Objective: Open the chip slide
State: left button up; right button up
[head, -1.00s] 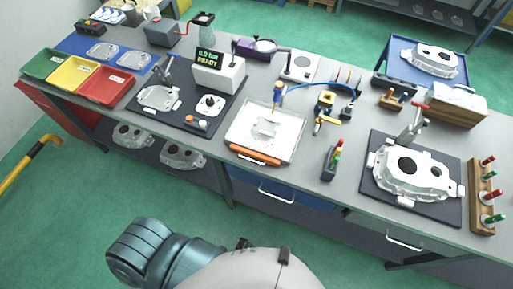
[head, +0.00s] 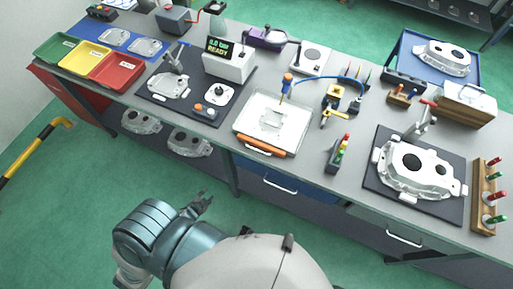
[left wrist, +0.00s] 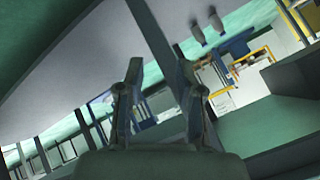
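A pale, shallow, box-like station (head: 253,112) sits mid-table with a clear-looking top and a lighter square inside. An orange bar (head: 262,146) runs along its front edge; this looks like the chip slide, though no label shows. I cannot tell how far it is open. My left gripper (head: 203,203) is in front of the table, low over the green floor, well apart from the station. In the left wrist view its two fingers (left wrist: 163,90) stand apart with nothing between them. My right gripper is not in view.
Left of the station is a dark mat (head: 150,107) with a casting and a display box (head: 229,64). Drawers (head: 280,183) sit below the tabletop. The floor in front is free.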

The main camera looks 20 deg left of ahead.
aim_at(256, 150)
pick_arm(q)
jog(key=w+a+r+m+t+h, duration=0.25)
jog(key=w+r+m, duration=0.2)
jog(key=r, duration=0.65)
jog(key=d+r+m+h+p, duration=0.1)
jog(key=d+r+m+h, duration=0.3)
jog(key=r, duration=0.4)
jog(key=d+r+m+h, duration=0.1)
jog(key=r+m+h, duration=0.2)
jog(key=r+m, duration=0.4)
jog(key=d+r+m+h+p, duration=0.1)
jog(key=d+r+m+h, duration=0.25)
jog(key=r, duration=0.55)
jog(key=p+x, duration=0.1)
jog(key=x, duration=1.6)
jog(key=shift+w+d+p, duration=0.1)
jog(key=shift+w+p, duration=0.2)
jog(key=shift+w, duration=0.05)
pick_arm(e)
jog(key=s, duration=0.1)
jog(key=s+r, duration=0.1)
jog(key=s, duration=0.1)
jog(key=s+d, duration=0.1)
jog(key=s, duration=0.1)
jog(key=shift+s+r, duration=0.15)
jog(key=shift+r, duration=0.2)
pick_arm(q)
jog(key=shift+f, duration=0.1)
grip_shut()
